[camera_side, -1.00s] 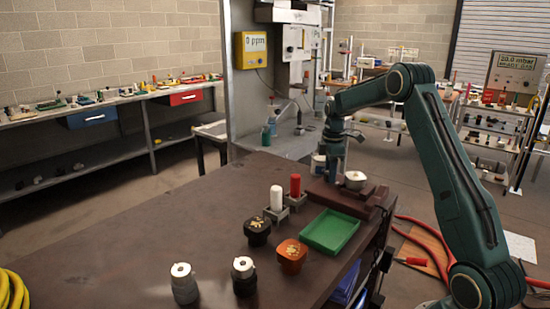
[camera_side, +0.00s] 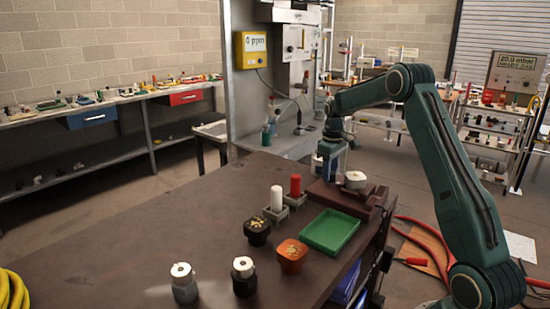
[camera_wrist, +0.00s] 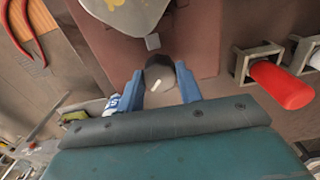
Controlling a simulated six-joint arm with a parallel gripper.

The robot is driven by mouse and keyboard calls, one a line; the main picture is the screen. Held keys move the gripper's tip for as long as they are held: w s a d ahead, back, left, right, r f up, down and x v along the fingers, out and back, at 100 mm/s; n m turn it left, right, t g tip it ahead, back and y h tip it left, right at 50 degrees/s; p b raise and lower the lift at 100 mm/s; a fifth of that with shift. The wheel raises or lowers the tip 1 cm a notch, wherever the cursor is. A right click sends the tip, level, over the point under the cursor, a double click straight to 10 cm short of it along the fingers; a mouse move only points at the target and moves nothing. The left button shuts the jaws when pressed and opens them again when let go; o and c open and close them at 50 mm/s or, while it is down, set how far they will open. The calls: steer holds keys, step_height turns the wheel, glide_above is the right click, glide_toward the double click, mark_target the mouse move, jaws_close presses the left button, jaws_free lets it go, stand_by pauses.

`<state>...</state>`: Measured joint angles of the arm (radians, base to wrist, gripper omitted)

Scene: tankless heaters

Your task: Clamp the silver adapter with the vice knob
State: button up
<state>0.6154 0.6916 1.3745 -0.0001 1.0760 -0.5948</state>
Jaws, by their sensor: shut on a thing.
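The silver adapter (camera_side: 356,177) sits upright in the brown vice (camera_side: 377,203) at the far right of the bench. In the wrist view the adapter (camera_wrist: 128,14) is at the top, cut off by the edge, with the vice (camera_wrist: 198,35) around it. The dark round vice knob (camera_wrist: 160,75), with a white mark, is between the fingers of my gripper (camera_wrist: 161,84). The gripper is shut on the knob. In the side view my gripper (camera_side: 329,164) points down at the vice's left end and hides the knob.
A red cylinder (camera_side: 295,184) and a white cylinder (camera_side: 276,198) stand in grey holders near the vice. A green tray (camera_side: 330,231), black and orange containers, and two silver-topped pieces (camera_side: 184,283) stand nearer the front.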

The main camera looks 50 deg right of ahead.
steer(key=m, duration=0.6)
steer(key=shift+r+m, duration=0.1)
steer(key=shift+m, duration=0.2)
steer(key=m, duration=0.5)
steer(key=shift+m, duration=0.3)
steer(key=o, duration=1)
step_height(320, 180, up, 14)
